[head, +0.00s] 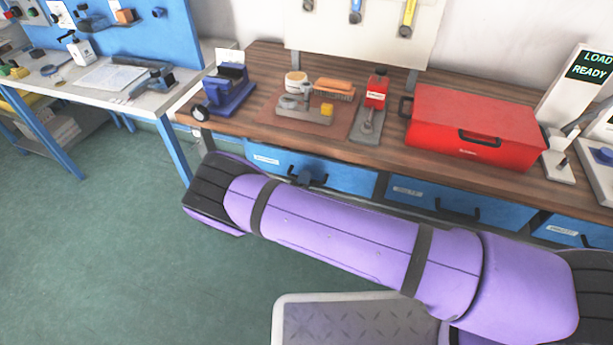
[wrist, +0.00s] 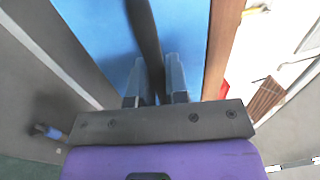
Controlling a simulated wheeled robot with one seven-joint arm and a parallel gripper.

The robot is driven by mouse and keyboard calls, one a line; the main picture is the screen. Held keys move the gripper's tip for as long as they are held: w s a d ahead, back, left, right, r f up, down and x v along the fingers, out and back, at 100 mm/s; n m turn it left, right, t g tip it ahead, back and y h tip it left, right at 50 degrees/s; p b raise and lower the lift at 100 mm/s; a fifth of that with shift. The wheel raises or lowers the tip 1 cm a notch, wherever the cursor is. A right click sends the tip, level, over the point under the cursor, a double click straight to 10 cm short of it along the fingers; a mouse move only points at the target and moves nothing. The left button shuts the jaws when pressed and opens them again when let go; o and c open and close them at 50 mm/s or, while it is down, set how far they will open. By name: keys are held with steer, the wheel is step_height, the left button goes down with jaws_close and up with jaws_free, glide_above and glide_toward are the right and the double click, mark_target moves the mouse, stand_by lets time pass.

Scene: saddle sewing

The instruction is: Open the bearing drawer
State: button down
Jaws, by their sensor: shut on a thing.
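My gripper (wrist: 155,78) is shut on a dark bar handle (wrist: 143,28) in the wrist view, with one finger on each side of it. The handle stands in front of a blue drawer front (wrist: 98,32). In the head view my purple arm reaches to the leftmost blue drawer (head: 347,178) under the wooden bench. That drawer's dark handle (head: 310,179) shows just above my arm, which hides its lower part and my fingers. The drawer's white label is too small to read. Its front looks roughly in line with its neighbours, but how far out it stands is hard to tell.
More blue drawers (head: 433,200) run to the right. The green floor (head: 95,235) is clear at left.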

steer(key=r+v, duration=0.2)
steer(key=v, duration=0.9)
steer(key=s+r+v, duration=0.1)
steer(key=r+v, duration=0.1)
steer(key=v, duration=0.9)
steer(key=shift+s+a+r, duration=0.1)
steer(key=shift+s, duration=0.05)
steer(key=c, duration=1.2)
jaws_free()
steer(key=shift+o, duration=0.2)
steer(key=v, duration=1)
steer(key=shift+s+a, duration=0.15)
steer(key=shift+s, duration=0.2)
